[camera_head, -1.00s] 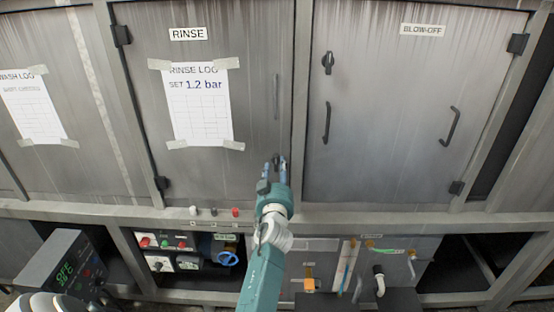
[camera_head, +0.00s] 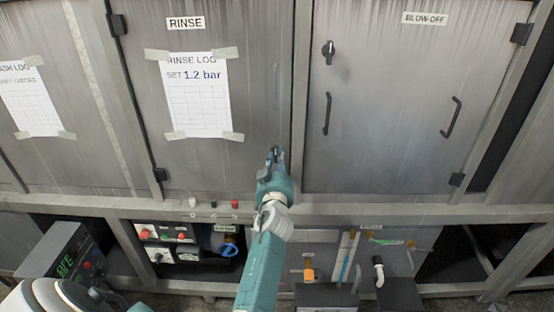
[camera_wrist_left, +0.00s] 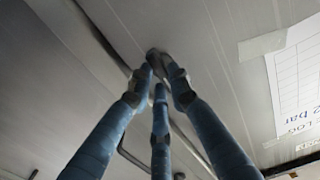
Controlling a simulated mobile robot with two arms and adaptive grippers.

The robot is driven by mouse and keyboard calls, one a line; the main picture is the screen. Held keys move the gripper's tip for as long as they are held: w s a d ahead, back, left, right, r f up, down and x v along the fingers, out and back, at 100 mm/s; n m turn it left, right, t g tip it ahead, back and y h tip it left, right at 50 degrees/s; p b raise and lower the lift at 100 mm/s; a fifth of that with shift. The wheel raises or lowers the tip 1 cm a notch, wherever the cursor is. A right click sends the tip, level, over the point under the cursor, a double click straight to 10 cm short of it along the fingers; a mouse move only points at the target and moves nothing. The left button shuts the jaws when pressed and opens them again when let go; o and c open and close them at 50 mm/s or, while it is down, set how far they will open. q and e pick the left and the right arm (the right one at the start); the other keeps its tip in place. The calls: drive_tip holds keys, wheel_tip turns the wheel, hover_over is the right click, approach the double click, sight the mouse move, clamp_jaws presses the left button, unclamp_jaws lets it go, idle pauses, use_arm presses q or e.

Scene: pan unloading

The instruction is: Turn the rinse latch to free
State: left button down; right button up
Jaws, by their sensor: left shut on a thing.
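The grey rinse door (camera_head: 215,170) stands closed in the middle-left of the head view, under its RINSE label (camera_head: 184,23). My left gripper (camera_head: 275,152) is at the door's lower right edge. Its blue fingers are drawn together on the rinse latch, a small dark knob almost wholly hidden by them, so its angle cannot be told. In the left wrist view the fingers (camera_wrist_left: 158,66) converge on the dark latch (camera_wrist_left: 153,54) at the panel surface. My right gripper is not in view.
A taped rinse log sheet (camera_head: 199,95) hangs left of the gripper. The blow-off door (camera_head: 390,140) at right has a dark knob (camera_head: 329,52) and handles. A ledge (camera_head: 400,212) runs below the doors, with small buttons (camera_head: 235,204) on it.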

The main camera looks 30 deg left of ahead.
use_arm(q)
drive_tip(key=m, duration=1)
drive_tip(key=m+b, duration=0.1)
drive_tip(key=m, duration=0.3)
drive_tip(key=shift+a+f+m, duration=0.15)
drive_tip(key=shift+f+m, duration=0.1)
drive_tip(key=shift+m, duration=0.15)
drive_tip(key=shift+s+m, duration=0.1)
drive_tip(key=shift+m, duration=1.3)
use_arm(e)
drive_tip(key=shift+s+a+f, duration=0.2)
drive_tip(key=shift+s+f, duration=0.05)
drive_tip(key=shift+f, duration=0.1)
use_arm(q)
drive_tip(key=shift+a+p, duration=0.1)
drive_tip(key=shift+p, duration=0.2)
drive_tip(key=c, duration=1.6)
unclamp_jaws()
drive_tip(key=shift+c, duration=0.2)
drive_tip(key=shift+o, duration=0.3)
drive_tip(key=shift+f, duration=0.1)
